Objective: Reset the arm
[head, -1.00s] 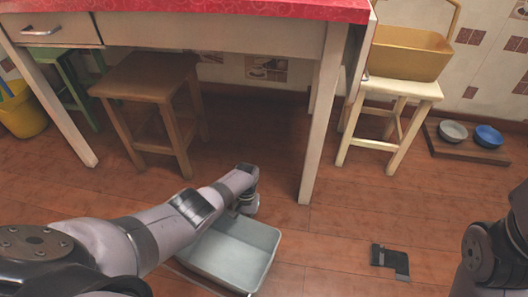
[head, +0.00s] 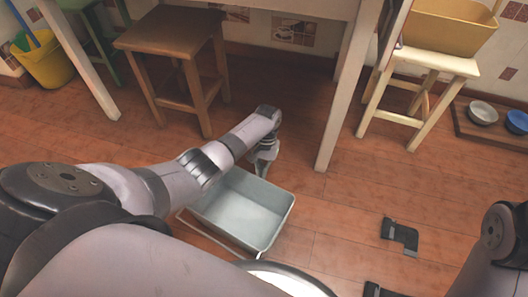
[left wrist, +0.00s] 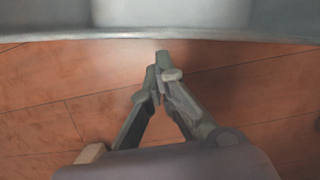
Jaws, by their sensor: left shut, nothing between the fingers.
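My left arm reaches out from the left in the head view. Its gripper (head: 262,168) hangs low, pointing down, just beyond the far edge of a pale grey tray (head: 281,222). In the left wrist view the two fingers of the left gripper (left wrist: 162,65) come together at the tips, with nothing between them. The tray wall (left wrist: 60,27) runs across the top of that view. I cannot tell whether the fingers touch it.
A table leg (head: 350,95) stands right of the left gripper. A brown stool (head: 168,32) is under the table, and a cream stool (head: 436,62) bears a yellow basket (head: 450,25). Wooden floor (head: 370,180) is clear between the tray and the cream stool.

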